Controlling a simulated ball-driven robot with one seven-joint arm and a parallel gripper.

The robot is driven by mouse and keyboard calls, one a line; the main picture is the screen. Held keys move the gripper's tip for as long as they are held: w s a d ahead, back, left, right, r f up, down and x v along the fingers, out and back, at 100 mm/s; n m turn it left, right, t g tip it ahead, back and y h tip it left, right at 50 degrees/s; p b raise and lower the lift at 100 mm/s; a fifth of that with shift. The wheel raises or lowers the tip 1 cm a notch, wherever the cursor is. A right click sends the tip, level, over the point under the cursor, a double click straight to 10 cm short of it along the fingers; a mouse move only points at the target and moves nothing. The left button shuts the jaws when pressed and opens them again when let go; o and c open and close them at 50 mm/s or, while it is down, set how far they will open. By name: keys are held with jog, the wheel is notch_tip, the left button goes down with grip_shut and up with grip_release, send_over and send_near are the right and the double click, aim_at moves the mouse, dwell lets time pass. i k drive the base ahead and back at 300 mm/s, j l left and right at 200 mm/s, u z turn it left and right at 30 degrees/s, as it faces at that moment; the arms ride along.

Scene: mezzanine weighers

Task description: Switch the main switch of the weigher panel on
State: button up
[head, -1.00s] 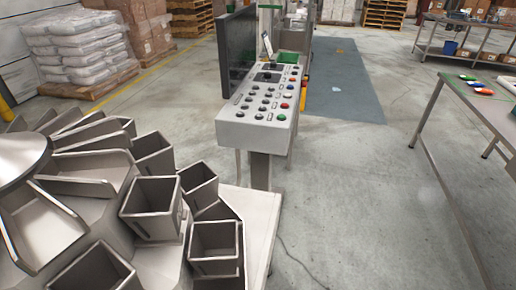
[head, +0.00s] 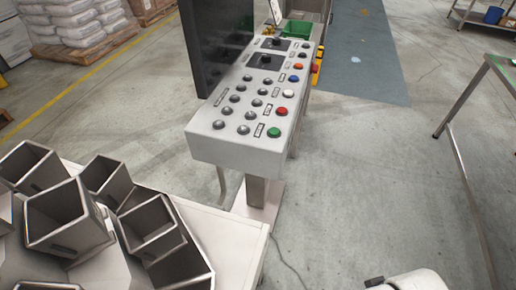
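The weigher panel (head: 205,148) is a light grey sloped console on a post, in the middle of the head view. Its top carries rows of grey knobs, coloured buttons, and two dark plates (head: 284,67) with black knobs (head: 265,59). A red and yellow fitting (head: 316,70) sits along its right side. The labels are too small to read, so I cannot tell which control is the main switch or its position. A white rounded part of my arm (head: 412,281) with a dark tip shows at the bottom right, apart from the panel. My gripper's fingers do not show.
A black screen (head: 213,45) stands along the panel's left side. Metal weigher buckets (head: 66,215) and a pale platform (head: 222,240) fill the lower left. A green tray (head: 297,29) lies behind the panel. A metal table (head: 494,80) stands at right; the floor between is clear.

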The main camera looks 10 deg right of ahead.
aim_at(314, 69)
jog(key=i+l, duration=0.1)
jog(key=l, duration=0.25)
jog(key=i+l, duration=0.1)
jog(key=l, duration=0.65)
jog(key=i+l, duration=0.15)
jog(key=l, duration=0.25)
